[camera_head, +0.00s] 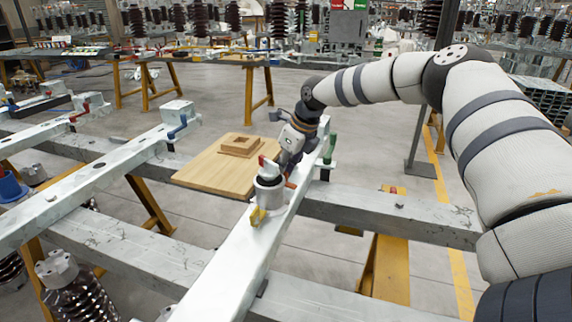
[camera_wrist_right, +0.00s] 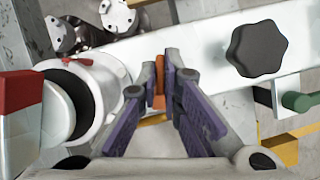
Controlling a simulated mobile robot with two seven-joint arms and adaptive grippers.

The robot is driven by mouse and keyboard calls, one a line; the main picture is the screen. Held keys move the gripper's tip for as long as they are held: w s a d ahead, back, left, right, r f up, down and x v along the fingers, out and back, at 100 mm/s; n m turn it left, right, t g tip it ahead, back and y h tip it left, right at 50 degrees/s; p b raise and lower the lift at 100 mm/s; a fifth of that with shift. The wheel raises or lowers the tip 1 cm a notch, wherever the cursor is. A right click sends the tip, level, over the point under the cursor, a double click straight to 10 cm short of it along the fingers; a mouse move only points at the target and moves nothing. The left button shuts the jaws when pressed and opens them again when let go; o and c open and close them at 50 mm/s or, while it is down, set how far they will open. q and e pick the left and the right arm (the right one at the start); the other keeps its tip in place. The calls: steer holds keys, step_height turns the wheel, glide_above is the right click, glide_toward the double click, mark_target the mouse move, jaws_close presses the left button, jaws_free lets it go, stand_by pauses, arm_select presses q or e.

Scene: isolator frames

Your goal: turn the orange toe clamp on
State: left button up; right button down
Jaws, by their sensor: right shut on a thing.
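The orange toe clamp (camera_head: 291,185) sits on the pale steel beam (camera_head: 228,262), beside a grey cylindrical fitting (camera_head: 268,190). My right gripper (camera_head: 291,172) reaches down to it from the far side of the fitting. In the right wrist view, the clamp's orange handle (camera_wrist_right: 159,88) stands between the purple-padded fingers of the right gripper (camera_wrist_right: 165,80), which are shut on it. Most of the clamp is hidden by the fingers. My left gripper is in neither view.
A red-and-white part (camera_wrist_right: 20,110) and the cylinder are close beside the fingers. A black star knob (camera_wrist_right: 257,49) and a green clamp (camera_wrist_right: 297,101) lie on the other side. A wooden board (camera_head: 218,172) lies to the left.

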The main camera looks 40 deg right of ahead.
steer(key=m, duration=0.1)
steer(key=m+h+p, duration=0.1)
steer(key=m, duration=0.1)
steer(key=shift+a+r, duration=0.1)
steer(key=shift+r, duration=0.15)
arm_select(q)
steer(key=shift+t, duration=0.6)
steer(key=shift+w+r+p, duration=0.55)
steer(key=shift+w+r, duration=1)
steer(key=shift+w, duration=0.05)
arm_select(e)
steer(key=shift+f+m+h, duration=0.2)
steer(key=shift+m+h, duration=0.7)
steer(key=shift+m, duration=1.2)
steer(key=c, duration=1.8)
jaws_free()
steer(key=shift+o, duration=0.2)
steer(key=shift+a, duration=0.1)
steer(key=v, duration=1.2)
steer(key=shift+w, duration=0.15)
